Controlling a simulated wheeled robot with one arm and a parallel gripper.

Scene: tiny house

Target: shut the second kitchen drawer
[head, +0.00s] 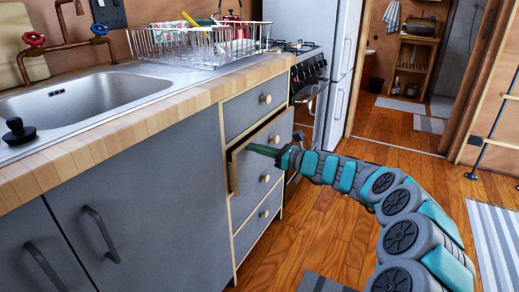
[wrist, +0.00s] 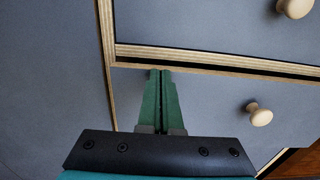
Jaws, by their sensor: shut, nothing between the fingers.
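The second kitchen drawer (head: 281,128) from the top has a grey front, a round wooden knob and a pale wood edge. It stands a little out of the cabinet, with its left edge (head: 232,174) showing. My gripper (head: 262,149) is shut and empty, its green fingers in front of this drawer's face, left of the knob. In the wrist view the fingers (wrist: 160,100) point at a grey drawer front (wrist: 215,105) with a knob (wrist: 260,113) to their right. Whether the fingertips touch the front, I cannot tell.
The closed top drawer (head: 245,112) is above, and lower drawers (head: 264,213) are below. Grey cupboard doors (head: 150,200) stand to the left under the wooden counter (head: 120,132). The oven (head: 308,100) is beyond.

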